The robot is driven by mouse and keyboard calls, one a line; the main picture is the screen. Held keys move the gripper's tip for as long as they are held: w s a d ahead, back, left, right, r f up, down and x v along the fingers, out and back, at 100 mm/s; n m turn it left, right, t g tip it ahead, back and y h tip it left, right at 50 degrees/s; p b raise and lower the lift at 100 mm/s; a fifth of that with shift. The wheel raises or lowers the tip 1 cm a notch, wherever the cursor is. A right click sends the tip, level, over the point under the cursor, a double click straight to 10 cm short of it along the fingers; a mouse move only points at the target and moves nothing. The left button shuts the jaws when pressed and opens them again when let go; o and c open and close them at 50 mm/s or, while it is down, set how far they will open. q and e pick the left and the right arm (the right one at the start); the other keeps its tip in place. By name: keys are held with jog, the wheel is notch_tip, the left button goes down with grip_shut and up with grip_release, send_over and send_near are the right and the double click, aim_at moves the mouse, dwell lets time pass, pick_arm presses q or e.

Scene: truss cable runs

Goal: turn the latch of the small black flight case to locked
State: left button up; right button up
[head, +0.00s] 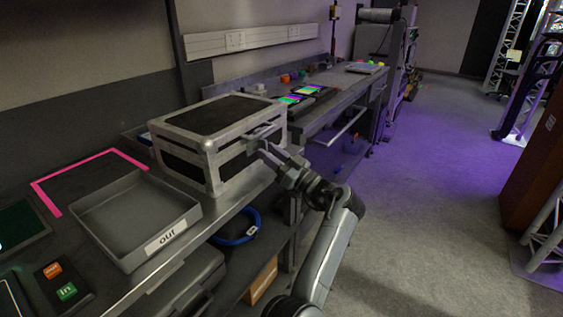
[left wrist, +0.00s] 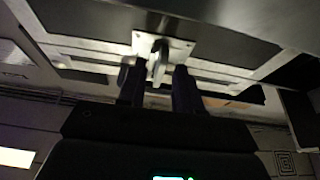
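The small black flight case (head: 215,115) has silver edges and corners and stands shut on the bench. Its latch (left wrist: 159,62) is a short metal lever on a plate on the case's side; it shows in the left wrist view. My left gripper (head: 266,150) is at the case's right-hand side in the head view. In the left wrist view its two dark fingers (left wrist: 159,88) stand apart, one on each side of the latch lever. A small gap seems to show beside the lever, so the fingers look open around it. In the head view the gripper hides most of the latch. My right gripper is not in view.
A grey tray marked OUT (head: 137,215) sits left of the case, partly over a pink outline (head: 85,178). Orange and green buttons (head: 60,280) are at the lower left. A blue cable coil (head: 237,228) lies on the shelf below. The floor (head: 430,170) to the right is clear.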

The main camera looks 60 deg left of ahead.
pick_arm(q)
jog(key=v, duration=1)
jog(key=shift+d, duration=0.25)
jog(key=shift+w, duration=0.1)
